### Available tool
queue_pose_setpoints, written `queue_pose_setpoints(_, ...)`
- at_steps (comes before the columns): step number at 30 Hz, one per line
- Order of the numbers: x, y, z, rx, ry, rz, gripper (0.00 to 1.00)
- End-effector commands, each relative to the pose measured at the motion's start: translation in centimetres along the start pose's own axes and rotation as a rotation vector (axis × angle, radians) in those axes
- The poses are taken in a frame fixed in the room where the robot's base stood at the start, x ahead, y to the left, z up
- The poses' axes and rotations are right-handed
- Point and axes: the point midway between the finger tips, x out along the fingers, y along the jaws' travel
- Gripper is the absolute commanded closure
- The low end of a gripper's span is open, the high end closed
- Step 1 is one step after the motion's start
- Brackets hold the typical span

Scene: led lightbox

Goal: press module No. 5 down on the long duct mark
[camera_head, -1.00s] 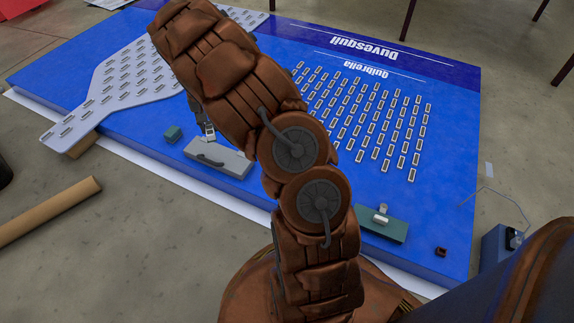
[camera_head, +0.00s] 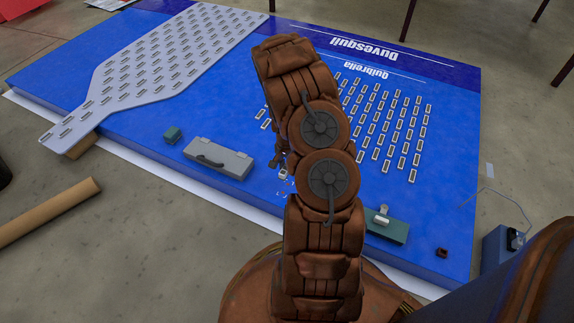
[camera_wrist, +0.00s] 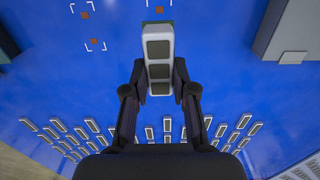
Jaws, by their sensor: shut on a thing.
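In the wrist view, white corner marks with a brown spot lie on the blue panel: an upper one (camera_wrist: 84,12) and a lower one (camera_wrist: 95,44), left of the module. Another brown spot (camera_wrist: 159,10) shows just beyond the module's far end. I cannot tell which mark is the long duct one. In the head view, my arm hides most of the gripper and the module.
Rows of fixed modules (camera_head: 395,125) fill the blue panel (camera_head: 115,125)'s right part. A grey handled box (camera_head: 232,163) and small teal block (camera_head: 172,134) stand left of my arm. A grey module-covered board (camera_head: 150,65) lies further left. A green clipped board (camera_head: 392,230) lies right.

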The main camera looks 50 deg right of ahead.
Motion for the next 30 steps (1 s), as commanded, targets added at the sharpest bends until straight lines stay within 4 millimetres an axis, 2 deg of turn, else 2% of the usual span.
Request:
queue_pose_setpoints(12,-0.3,-0.1,0.3,-0.002,-0.003,0.0,1.0)
queue_pose_setpoints(30,4.8,-0.1,0.2,-0.002,0.0,0.0,1.0)
